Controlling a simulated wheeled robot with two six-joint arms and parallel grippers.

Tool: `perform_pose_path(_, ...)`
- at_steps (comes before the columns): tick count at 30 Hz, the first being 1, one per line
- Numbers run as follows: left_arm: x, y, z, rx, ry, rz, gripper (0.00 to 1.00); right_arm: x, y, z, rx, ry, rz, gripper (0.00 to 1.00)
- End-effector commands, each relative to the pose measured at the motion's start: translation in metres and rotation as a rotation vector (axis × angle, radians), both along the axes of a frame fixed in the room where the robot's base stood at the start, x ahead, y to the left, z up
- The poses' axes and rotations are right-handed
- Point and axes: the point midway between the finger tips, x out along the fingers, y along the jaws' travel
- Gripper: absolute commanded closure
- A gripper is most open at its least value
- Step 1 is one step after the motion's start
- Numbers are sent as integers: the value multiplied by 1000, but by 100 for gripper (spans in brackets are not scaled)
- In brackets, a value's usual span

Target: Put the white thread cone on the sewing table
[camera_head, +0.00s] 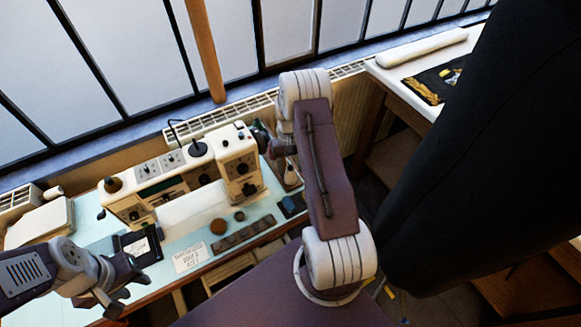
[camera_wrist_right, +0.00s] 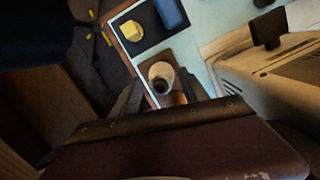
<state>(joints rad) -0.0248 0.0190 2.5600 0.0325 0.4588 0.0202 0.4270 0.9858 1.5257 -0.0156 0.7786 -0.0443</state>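A small white cone-like piece with a dark centre, likely the white thread cone (camera_wrist_right: 161,74), shows in the right wrist view between my right gripper's fingers (camera_wrist_right: 160,92). The fingers stand apart on either side of it; I cannot tell whether they touch it. In the head view a pale upright piece, likely the same cone (camera_head: 291,175), is at the right end of the sewing table (camera_head: 180,232), below my right gripper (camera_head: 268,142), which is partly hidden by its own arm. My left gripper (camera_head: 122,286) is open and empty over the table's front left edge.
A cream sewing machine (camera_head: 180,170) fills the table's back. The wrist view shows a yellow block (camera_wrist_right: 131,31) and a blue piece (camera_wrist_right: 171,13) on a dark mat.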

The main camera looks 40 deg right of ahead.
Motion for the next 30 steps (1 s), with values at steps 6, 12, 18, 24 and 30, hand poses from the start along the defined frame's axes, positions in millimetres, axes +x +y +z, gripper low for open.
perform_pose_path(6,0,0,0,0,0,0,64,0,0,0,0,0,0,42)
perform_pose_path(12,0,0,-2,0,0,0,64,2,-1,10,-1,-2,0,42)
perform_pose_path(18,0,0,-7,0,0,0,64,9,-3,54,-2,-5,0,42)
perform_pose_path(24,0,0,-8,0,0,0,64,12,-5,85,-1,-2,0,42)
perform_pose_path(30,0,0,-8,0,0,0,64,13,-5,90,0,0,0,42)
